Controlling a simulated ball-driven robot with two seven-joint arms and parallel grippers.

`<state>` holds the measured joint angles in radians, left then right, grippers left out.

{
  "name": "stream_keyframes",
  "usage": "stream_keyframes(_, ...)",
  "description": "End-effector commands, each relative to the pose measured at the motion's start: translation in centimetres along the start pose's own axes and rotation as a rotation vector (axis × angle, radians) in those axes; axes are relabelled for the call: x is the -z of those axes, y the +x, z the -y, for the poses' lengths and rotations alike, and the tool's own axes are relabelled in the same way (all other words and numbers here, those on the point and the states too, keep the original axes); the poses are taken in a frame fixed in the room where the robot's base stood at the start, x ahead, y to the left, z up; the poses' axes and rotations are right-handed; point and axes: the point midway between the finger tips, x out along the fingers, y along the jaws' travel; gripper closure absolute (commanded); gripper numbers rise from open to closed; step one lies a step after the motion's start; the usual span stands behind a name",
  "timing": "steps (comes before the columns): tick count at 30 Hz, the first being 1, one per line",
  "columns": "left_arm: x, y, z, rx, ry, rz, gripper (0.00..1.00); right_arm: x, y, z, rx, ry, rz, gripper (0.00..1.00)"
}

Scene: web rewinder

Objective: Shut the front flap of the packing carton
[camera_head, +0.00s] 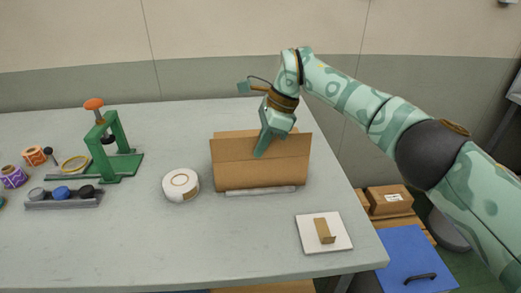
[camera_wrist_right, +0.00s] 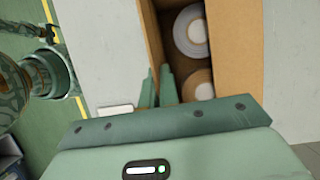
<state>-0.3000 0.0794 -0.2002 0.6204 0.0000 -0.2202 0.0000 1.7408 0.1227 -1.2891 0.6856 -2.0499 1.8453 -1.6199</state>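The packing carton (camera_head: 262,172) stands on the table with its top open. Its broad brown front side faces me in the head view, and the front flap (camera_head: 235,150) appears raised along its top. My right gripper (camera_head: 260,152) points down at the flap, its finger overlapping the flap's face. In the right wrist view, both green fingertips (camera_wrist_right: 158,72) are close together at the carton's near edge; I cannot tell if they touch or grip the flap. A wide flap (camera_wrist_right: 238,45) stands on the far side. White-and-brown rolls (camera_wrist_right: 191,32) lie inside. My left gripper is not in view.
A white plate with a small brown piece (camera_head: 324,230) lies front right. A green press (camera_head: 105,145) stands farther left. The table's middle front is clear.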

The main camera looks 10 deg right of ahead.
Motion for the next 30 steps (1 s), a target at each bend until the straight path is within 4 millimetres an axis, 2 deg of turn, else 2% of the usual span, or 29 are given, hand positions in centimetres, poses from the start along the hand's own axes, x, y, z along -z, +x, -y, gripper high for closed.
stream_keyframes(9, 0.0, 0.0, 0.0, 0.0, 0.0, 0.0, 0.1, 0.0, 0.1, -0.1, -0.004, 0.0, -0.002, 1.0)
stream_keyframes(12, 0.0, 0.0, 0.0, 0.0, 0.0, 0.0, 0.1, 0.0, 0.1, -0.1, -0.004, 0.0, -0.002, 0.75)
stream_keyframes(22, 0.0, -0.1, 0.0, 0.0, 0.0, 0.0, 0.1, 0.0, -0.3, 0.0, -0.001, 0.0, -0.002, 0.75)
stream_keyframes(26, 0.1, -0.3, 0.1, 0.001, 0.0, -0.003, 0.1, 0.0, -2.1, 0.0, 0.002, 0.001, -0.003, 0.75)
stream_keyframes(30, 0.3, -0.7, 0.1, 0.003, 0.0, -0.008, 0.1, -0.1, -5.8, 0.0, 0.005, 0.002, -0.003, 0.75)
